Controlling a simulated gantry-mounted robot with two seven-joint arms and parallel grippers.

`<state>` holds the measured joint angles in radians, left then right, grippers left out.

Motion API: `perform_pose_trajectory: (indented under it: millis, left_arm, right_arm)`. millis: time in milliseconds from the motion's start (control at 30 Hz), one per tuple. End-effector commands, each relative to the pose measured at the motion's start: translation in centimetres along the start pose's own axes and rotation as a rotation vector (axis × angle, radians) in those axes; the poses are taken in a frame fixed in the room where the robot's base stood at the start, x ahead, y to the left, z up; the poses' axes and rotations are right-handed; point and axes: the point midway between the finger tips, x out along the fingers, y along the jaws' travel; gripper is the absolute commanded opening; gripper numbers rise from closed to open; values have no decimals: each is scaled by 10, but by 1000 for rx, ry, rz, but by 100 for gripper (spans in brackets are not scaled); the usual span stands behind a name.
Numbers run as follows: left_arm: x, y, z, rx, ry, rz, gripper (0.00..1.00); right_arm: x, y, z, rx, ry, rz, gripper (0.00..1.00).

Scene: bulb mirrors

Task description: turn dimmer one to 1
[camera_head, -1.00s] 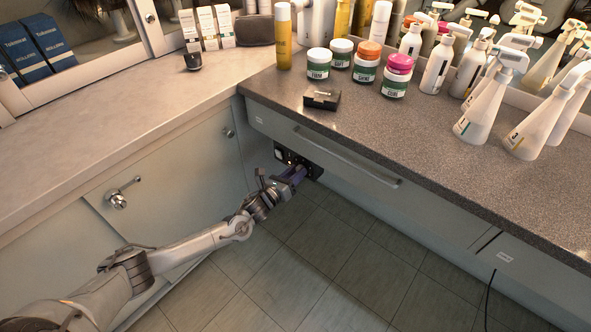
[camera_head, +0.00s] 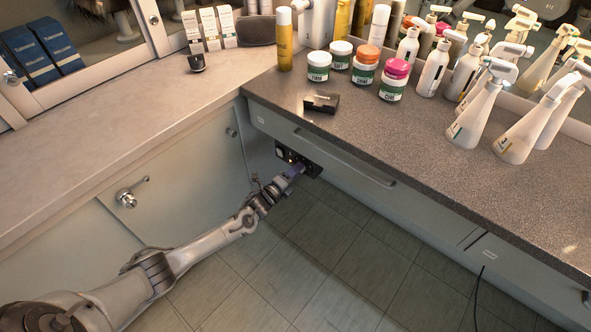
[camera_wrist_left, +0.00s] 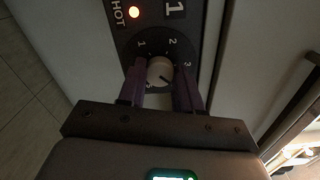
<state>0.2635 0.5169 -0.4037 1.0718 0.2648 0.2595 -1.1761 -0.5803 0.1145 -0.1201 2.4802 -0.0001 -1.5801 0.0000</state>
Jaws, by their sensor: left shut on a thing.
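Dimmer one is a pale round knob (camera_wrist_left: 160,71) on a black dial plate with the numbers 1, 2 and 3 around it. My left gripper (camera_wrist_left: 160,82) is shut on the knob, one purple finger on each side. I cannot clearly tell which number the knob points to. In the head view, the black control panel (camera_head: 311,170) is under the dark counter, and my left gripper (camera_head: 297,170) reaches it and hides part of it. My right gripper is not in view.
The dark counter (camera_head: 430,150) overhangs the panel and carries jars, bottles and a small black box (camera_head: 321,102). A drawer handle (camera_head: 345,158) sticks out right of the panel. A pale counter (camera_head: 110,120) runs at left. The tiled floor (camera_head: 300,250) is clear.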

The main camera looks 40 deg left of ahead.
Motion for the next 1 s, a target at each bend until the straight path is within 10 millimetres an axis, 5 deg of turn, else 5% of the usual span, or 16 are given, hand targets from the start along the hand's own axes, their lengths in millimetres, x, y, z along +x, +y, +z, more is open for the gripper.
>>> perform_pose_trajectory:
  millis: [1000]
  left_arm:
    - [0,3,-1,-967,-2,3,4]
  right_arm:
    - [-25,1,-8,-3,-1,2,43]
